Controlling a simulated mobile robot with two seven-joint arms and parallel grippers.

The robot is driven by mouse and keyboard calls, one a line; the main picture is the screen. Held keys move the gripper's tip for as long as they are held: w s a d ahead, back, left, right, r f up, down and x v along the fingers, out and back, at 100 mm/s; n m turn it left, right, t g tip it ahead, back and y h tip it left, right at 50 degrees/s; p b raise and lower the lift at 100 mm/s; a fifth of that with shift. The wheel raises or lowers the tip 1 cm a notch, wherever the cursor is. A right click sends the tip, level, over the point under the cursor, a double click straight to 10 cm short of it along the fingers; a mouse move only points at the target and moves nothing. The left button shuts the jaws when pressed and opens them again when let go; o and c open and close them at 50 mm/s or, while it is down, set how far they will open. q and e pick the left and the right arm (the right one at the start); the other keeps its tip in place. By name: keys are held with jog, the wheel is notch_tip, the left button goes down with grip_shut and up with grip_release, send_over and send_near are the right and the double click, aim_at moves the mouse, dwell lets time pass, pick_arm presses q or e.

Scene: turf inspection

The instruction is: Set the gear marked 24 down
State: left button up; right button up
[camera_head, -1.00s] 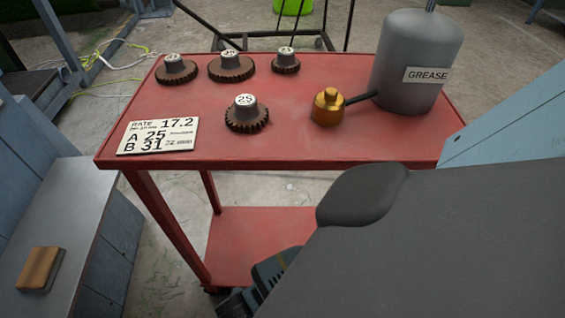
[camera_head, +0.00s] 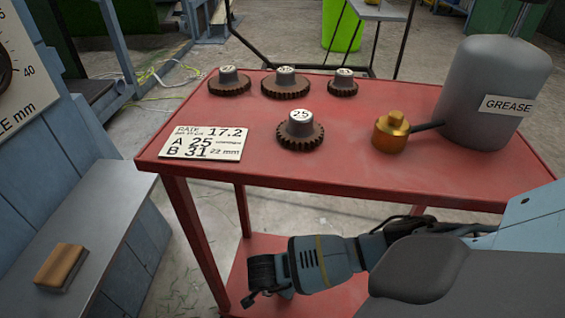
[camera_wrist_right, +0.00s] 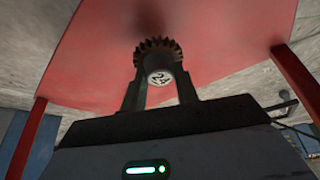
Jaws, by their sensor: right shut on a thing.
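The gear marked 24 (camera_wrist_right: 157,50) shows in the right wrist view, a dark toothed ring with a pale numbered hub end. My right gripper (camera_wrist_right: 160,74) is shut on its hub, one finger on each side. A red surface of the cart lies behind the gear; I cannot tell whether they touch. In the head view my right arm reaches in low from the right, in front of the red cart (camera_head: 350,176), and the held gear is not visible. My left gripper is in neither view.
On the cart top stand a gear marked 25 (camera_head: 300,137), several gears behind it, a rate card (camera_head: 203,143), a brass fitting (camera_head: 391,133) and a grey grease canister (camera_head: 495,90). A wood-topped block (camera_head: 62,267) lies on the grey bench (camera_head: 100,210). The cart's front middle is clear.

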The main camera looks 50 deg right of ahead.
jog(key=shift+f+b, duration=1)
jog(key=shift+f, duration=0.85)
jog(key=shift+r, duration=0.15)
jog(key=o, duration=1)
